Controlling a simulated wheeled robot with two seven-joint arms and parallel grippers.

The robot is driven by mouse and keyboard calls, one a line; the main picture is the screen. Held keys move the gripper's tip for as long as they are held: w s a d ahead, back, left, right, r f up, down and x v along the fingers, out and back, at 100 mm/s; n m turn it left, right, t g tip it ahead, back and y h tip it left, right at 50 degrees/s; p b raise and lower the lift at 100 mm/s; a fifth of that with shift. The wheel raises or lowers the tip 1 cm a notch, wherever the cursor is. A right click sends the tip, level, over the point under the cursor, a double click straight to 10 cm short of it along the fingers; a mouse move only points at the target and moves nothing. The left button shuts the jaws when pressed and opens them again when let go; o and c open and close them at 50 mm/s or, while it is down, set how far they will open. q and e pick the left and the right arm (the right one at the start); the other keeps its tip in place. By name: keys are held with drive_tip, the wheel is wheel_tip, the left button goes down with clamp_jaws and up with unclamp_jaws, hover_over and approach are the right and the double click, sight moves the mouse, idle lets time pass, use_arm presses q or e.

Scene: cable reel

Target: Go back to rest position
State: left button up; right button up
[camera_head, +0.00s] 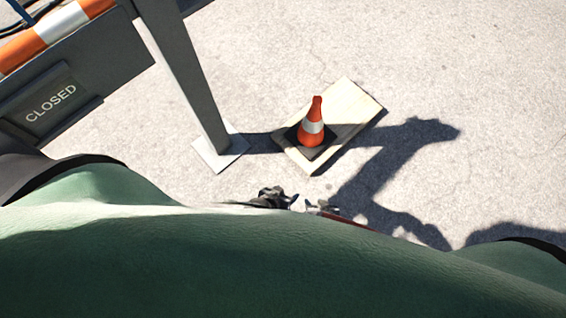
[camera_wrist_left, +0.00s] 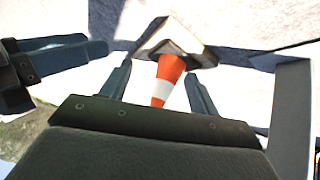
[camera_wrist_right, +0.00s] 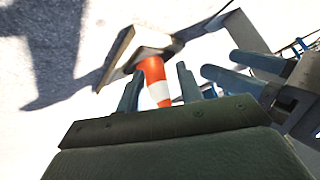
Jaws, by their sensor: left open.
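An orange traffic cone (camera_head: 312,124) with a white band stands upright on a pale board (camera_head: 352,104) on the ground. My left gripper (camera_wrist_left: 156,70) is open with nothing between its fingers. My right gripper (camera_wrist_right: 160,68) is also open and empty. The cone shows beyond the fingers in the left wrist view (camera_wrist_left: 168,72) and in the right wrist view (camera_wrist_right: 155,75), apart from both grippers. In the head view, only small dark parts of the grippers show past a large green surface, close together below the board.
A grey post (camera_head: 185,75) on a square foot (camera_head: 220,148) stands left of the board. A barrier with an orange and white bar (camera_head: 58,24) and a "CLOSED" sign (camera_head: 50,104) is at upper left. The concrete (camera_head: 480,90) to the right is clear.

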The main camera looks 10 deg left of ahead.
use_arm(q)
drive_tip(key=shift+s+a+f, duration=0.25)
drive_tip(key=shift+s, duration=0.35)
use_arm(e)
drive_tip(key=shift+w+r, duration=0.2)
drive_tip(key=shift+w, duration=0.3)
drive_tip(key=shift+s, duration=0.1)
use_arm(q)
drive_tip(key=s+a+r+g+p, duration=0.1)
drive_tip(key=r+p, duration=0.3)
drive_tip(key=r, duration=0.8)
drive_tip(key=a+r+g+y+p, duration=0.1)
drive_tip(key=a+r+p, duration=0.3)
drive_tip(key=r, duration=0.9)
drive_tip(key=s+a+r+g+y+p, duration=0.1)
drive_tip(key=a+r+g+p, duration=0.2)
drive_tip(key=r, duration=1)
drive_tip(key=p, duration=0.3)
drive_tip(key=shift+s+r, duration=0.2)
drive_tip(key=shift+s, duration=0.1)
use_arm(e)
drive_tip(key=s+d+r+g+h, duration=0.1)
drive_tip(key=d+r, duration=0.3)
drive_tip(key=r, duration=1.5)
drive_tip(key=s+d+r+g+h, duration=0.1)
drive_tip(key=d+r+g, duration=0.3)
drive_tip(key=r, duration=1.5)
drive_tip(key=shift+s, duration=0.6)
